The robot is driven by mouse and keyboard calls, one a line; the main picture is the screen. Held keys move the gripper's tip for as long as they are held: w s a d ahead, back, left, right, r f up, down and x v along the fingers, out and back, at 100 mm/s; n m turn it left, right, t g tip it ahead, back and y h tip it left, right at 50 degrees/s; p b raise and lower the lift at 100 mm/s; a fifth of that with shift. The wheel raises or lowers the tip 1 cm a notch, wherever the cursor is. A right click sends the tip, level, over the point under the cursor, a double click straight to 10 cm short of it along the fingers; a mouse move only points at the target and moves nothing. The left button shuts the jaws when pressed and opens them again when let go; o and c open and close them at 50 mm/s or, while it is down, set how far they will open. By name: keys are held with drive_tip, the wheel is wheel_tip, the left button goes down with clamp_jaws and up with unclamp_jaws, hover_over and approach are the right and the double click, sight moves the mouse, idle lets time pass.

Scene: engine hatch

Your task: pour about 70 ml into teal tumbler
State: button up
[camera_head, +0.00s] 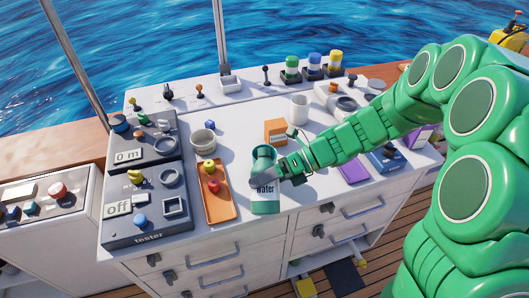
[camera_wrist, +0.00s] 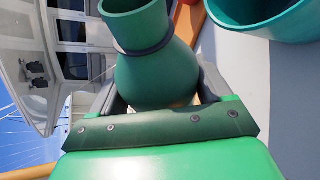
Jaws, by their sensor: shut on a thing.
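A green water carafe (camera_wrist: 155,70) with a narrow neck and a dark collar sits between my gripper's jaws (camera_wrist: 160,95) in the wrist view. In the head view my gripper (camera_head: 268,177) is shut on the carafe (camera_head: 265,206), whose label reads "water". The carafe looks strongly tipped, its neck pointing toward the back. The teal tumbler (camera_head: 264,153) appears just behind it, open at the top. Its rim also shows in the wrist view (camera_wrist: 258,28), beside the carafe's neck. No stream is visible, and the liquid levels are hidden.
An orange tray (camera_head: 216,207) with small knobs lies left of the carafe. Tester panels (camera_head: 146,205) fill the left. My arm covers much of the right side.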

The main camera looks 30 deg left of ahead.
sight(267, 166)
drive_tip(key=shift+w+a+r+n+t, duration=0.15)
drive_tip(key=shift+r+n+t, duration=0.1)
drive_tip(key=shift+r, duration=0.35)
drive_tip(key=shift+w+r+n+t, duration=0.15)
drive_tip(key=shift+r+n, duration=0.15)
drive_tip(key=shift+r, duration=0.25)
drive_tip(key=shift+w+a+r+n+t, duration=0.1)
drive_tip(key=shift+r+n+t, duration=0.15)
drive_tip(key=shift+r, duration=0.35)
drive_tip(key=shift+w+r+n+t+y, duration=0.1)
drive_tip(key=shift+r+n+t+y, duration=0.05)
drive_tip(key=shift+n+t+y, duration=0.2)
drive_tip(key=shift+s+f+n+t+y, duration=0.25)
drive_tip(key=shift+f+n+t+y, duration=0.15)
drive_tip(key=shift+f+n, duration=0.3)
drive_tip(key=shift+d+n+t, duration=0.1)
drive_tip(key=shift+n+t, duration=0.15)
drive_tip(key=shift+t, duration=0.05)
drive_tip(key=shift+s+f+n, duration=0.1)
drive_tip(key=shift+s+n, duration=0.05)
drive_tip(key=shift+n, duration=0.15)
drive_tip(key=shift+d+f+n+t+y, duration=0.1)
drive_tip(key=shift+f+n+t+y, duration=0.2)
drive_tip(key=shift+f, duration=0.45)
drive_tip(key=shift+d+f+n+t+y, duration=0.1)
drive_tip(key=shift+f+n+t+y, duration=0.2)
drive_tip(key=shift+f, duration=0.4)
drive_tip(key=shift+f+n+t, duration=0.1)
drive_tip(key=shift+n+t, duration=0.2)
drive_tip(key=shift+n, duration=0.1)
